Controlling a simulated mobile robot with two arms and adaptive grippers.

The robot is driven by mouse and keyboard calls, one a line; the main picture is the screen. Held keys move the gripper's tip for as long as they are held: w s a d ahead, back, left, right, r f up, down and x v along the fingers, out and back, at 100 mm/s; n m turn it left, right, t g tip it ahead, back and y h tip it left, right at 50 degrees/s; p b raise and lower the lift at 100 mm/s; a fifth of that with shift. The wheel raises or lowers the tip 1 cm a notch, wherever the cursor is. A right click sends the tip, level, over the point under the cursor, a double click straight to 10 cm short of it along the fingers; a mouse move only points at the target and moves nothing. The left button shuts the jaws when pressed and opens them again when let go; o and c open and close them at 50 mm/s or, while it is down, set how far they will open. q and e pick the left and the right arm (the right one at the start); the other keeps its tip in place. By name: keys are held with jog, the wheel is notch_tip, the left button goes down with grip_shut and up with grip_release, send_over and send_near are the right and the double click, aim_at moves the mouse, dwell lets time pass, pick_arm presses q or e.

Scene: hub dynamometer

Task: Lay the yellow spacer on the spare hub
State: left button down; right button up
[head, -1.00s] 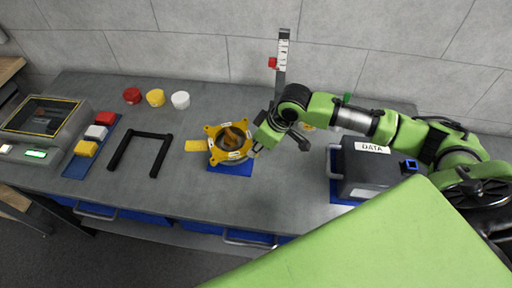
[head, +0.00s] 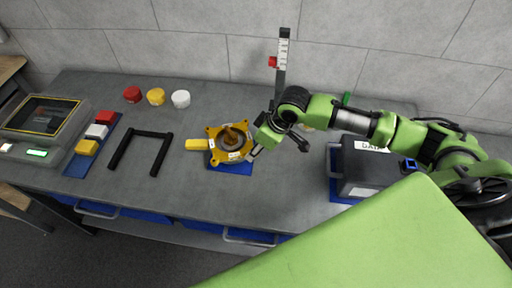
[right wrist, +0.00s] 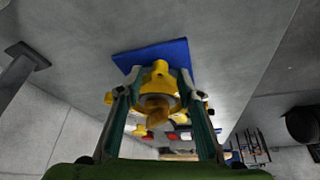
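A yellow lugged ring-shaped piece (head: 214,131) sits on a blue mat (head: 230,168) in the head view, with a brown part in its middle. Spacer and hub cannot be clearly told apart there. My right gripper (head: 254,151) is low at its right edge. In the right wrist view, the fingers (right wrist: 160,74) stand apart on either side of a yellow lug (right wrist: 160,67), with narrow gaps visible; the brown centre (right wrist: 158,115) shows beyond. My left gripper is not in view.
Red (head: 132,95), yellow (head: 155,97) and white (head: 181,99) round pieces stand at the back. A black U-shaped frame (head: 142,134) lies left. A dark DATA box (head: 370,170) and an upright scale (head: 282,65) stand right. The front table between is clear.

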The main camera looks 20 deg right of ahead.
jog(key=v, duration=1.2)
jog(key=shift+a, duration=0.1)
